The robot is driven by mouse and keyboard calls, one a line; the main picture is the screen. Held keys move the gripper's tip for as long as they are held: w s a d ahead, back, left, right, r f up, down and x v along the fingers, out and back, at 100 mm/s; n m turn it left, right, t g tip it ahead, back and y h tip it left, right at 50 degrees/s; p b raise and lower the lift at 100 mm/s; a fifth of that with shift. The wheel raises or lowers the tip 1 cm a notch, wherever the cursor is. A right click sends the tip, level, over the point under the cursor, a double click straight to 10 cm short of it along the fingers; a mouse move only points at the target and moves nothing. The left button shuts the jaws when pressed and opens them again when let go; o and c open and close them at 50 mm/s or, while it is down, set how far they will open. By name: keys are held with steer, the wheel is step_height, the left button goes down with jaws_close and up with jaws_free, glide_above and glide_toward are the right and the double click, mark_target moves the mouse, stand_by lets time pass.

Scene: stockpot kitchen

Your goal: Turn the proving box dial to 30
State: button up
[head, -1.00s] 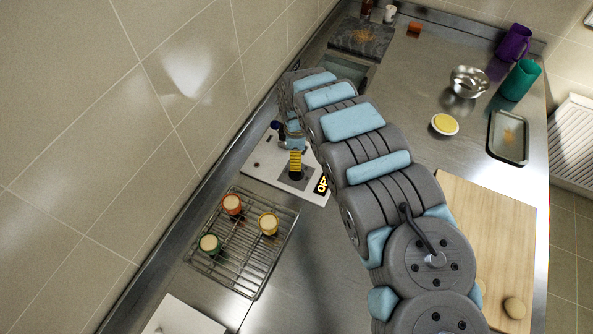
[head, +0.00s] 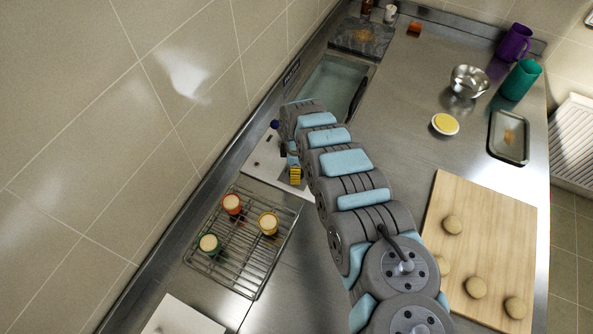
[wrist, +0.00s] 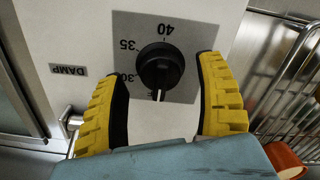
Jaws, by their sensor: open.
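The proving box (head: 262,165) is a white panel beside the wall in the head view, partly covered by my arm. In the wrist view its black round dial (wrist: 160,66) sits on a grey plate, with 40 above, 35 at upper left and 30 at left, partly behind a finger. A pale pointer mark on the dial points down in the picture, away from 30. My gripper (wrist: 160,72) is open, its yellow fingers on either side of the dial with visible gaps. It also shows in the head view (head: 295,175). The head view hides the dial.
A wooden board (head: 500,215) with several buns is at right. In the wrist view a DAMP label (wrist: 68,70) sits left of the dial.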

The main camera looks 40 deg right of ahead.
steer(key=shift+s+f, duration=0.1)
steer(key=shift+f, duration=0.45)
steer(key=shift+c, duration=0.2)
steer(key=c, duration=1.2)
